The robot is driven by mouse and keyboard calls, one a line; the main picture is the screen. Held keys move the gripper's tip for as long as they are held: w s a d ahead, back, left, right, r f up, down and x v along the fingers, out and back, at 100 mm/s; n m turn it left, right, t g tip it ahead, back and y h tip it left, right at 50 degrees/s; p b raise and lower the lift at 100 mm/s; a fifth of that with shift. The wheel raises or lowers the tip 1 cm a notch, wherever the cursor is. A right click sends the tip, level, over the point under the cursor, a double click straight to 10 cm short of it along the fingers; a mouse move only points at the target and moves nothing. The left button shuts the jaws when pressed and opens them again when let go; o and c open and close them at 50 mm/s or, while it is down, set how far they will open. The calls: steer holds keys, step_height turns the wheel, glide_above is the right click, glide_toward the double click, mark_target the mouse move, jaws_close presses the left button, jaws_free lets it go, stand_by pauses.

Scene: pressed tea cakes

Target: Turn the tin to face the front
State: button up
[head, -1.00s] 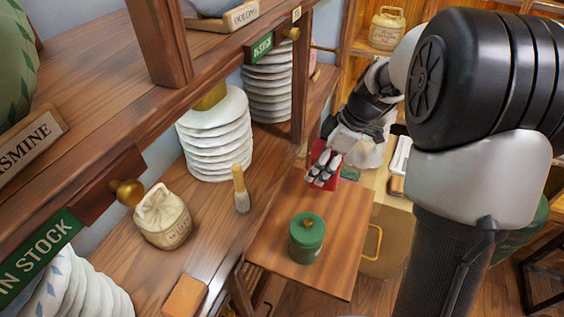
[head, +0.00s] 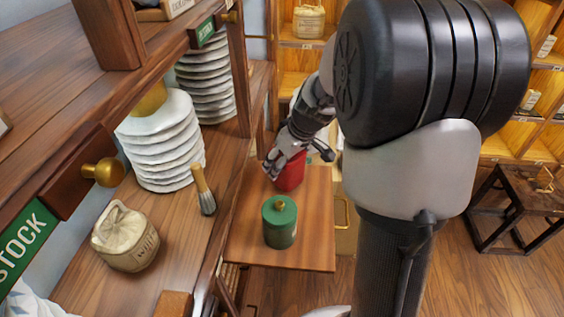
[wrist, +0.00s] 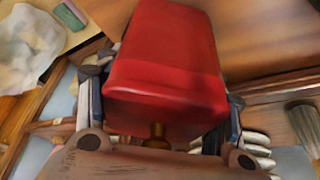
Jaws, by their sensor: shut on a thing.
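A red tin (head: 290,174) is at the back of the small wooden side table (head: 309,252). It fills the middle of the wrist view (wrist: 167,62), with a brass knob on its lid. My gripper (head: 276,167) is shut on the red tin, with a finger on each side of it. No label shows on the visible sides of the red tin. I cannot tell whether it rests on the table or hangs just above. A green tin (head: 280,232) with a brass knob stands upright on the same table, nearer the camera and apart from the gripper.
The shelf to the left holds a cloth sack (head: 125,240), a brush (head: 203,190) and stacks of white wrapped cakes (head: 162,145). The table's front right is clear. A dark stool (head: 505,208) stands far right. Wooden shelves line the back.

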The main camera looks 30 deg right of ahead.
steer(key=shift+r+m+p, duration=0.2)
steer(key=shift+m+p, duration=0.2)
steer(key=shift+p, duration=0.3)
steer(key=m+h+p, duration=0.1)
steer(key=m+p, duration=0.1)
steer(key=p, duration=0.2)
steer(key=shift+d, duration=0.1)
steer(key=shift+m+p, duration=0.3)
steer(key=shift+p, duration=0.6)
steer(key=shift+d+m+h+p, duration=0.15)
steer(key=shift+m+h+p, duration=0.35)
steer(key=shift+p, duration=0.75)
steer(key=m+p, duration=0.1)
steer(key=p, duration=0.5)
steer(key=m+h+p, duration=0.1)
steer(key=m+p, duration=0.1)
steer(key=p, duration=0.4)
steer(key=shift+d+m, duration=0.2)
steer(key=shift+m, duration=0.1)
steer(key=m+p, duration=0.2)
steer(key=p, duration=0.3)
steer(key=shift+s+d+f+g+h+p, duration=0.1)
steer(key=shift+g+h+p, duration=0.2)
steer(key=shift+g+p, duration=0.1)
steer(key=shift+f+b, duration=0.3)
steer(key=shift+f, duration=0.2)
steer(key=o, duration=1.2)
steer(key=shift+c, duration=0.2)
